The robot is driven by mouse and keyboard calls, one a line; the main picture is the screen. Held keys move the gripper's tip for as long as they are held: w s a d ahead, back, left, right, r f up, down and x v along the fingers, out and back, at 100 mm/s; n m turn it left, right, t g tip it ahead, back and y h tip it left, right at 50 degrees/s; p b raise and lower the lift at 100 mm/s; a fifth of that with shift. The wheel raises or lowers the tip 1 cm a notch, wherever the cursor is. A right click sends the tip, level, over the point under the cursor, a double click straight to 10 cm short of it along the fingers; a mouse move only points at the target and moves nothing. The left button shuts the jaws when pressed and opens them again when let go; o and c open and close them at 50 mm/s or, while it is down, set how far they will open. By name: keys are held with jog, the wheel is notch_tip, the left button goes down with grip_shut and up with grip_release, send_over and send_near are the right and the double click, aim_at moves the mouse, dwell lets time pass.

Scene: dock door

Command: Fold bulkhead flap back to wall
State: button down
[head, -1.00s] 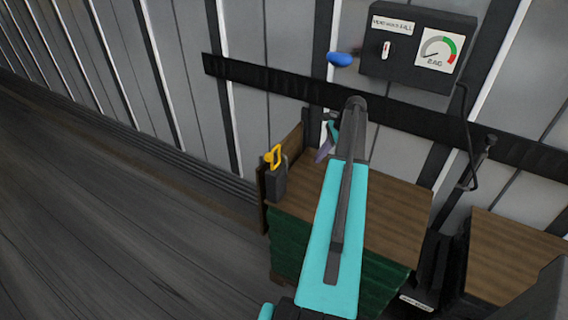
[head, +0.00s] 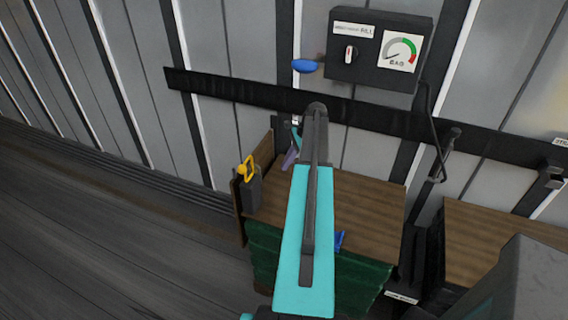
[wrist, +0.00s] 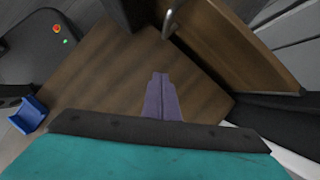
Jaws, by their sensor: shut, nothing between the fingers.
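A brown wooden top (head: 372,212) lies flat in front of the ribbed wall, above a green covering (head: 268,262). A narrow wooden panel (head: 262,152) stands upright at its left end; I cannot tell which board is the flap. In the wrist view, the flat wood (wrist: 95,75) lies beneath my gripper and an upright wooden panel (wrist: 235,45) stands at the upper right. My gripper (wrist: 160,75) has purple fingers, shut and empty, pointing toward the corner between them. Its fingers also show in the head view (head: 290,158), partly hidden by my turquoise arm.
A dark rail (head: 230,88) crosses the wall, with a gauge box (head: 378,48) and blue knob (head: 305,66) above it. A yellow handle (head: 246,170) is at the left end. Another wooden top (head: 490,240) stands at right. The floor (head: 90,240) at left is clear.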

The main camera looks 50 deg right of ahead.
jog(key=p+x, duration=0.2)
jog(key=x, duration=0.6)
jog(key=shift+w+a+f+p, duration=0.1)
jog(key=shift+p, duration=0.25)
jog(key=shift+w+a+r+p, duration=0.25)
jog(key=shift+w+a+p, duration=0.5)
jog(key=shift+w+a, duration=0.55)
jog(key=shift+a, duration=0.2)
jog(key=shift+w, duration=0.1)
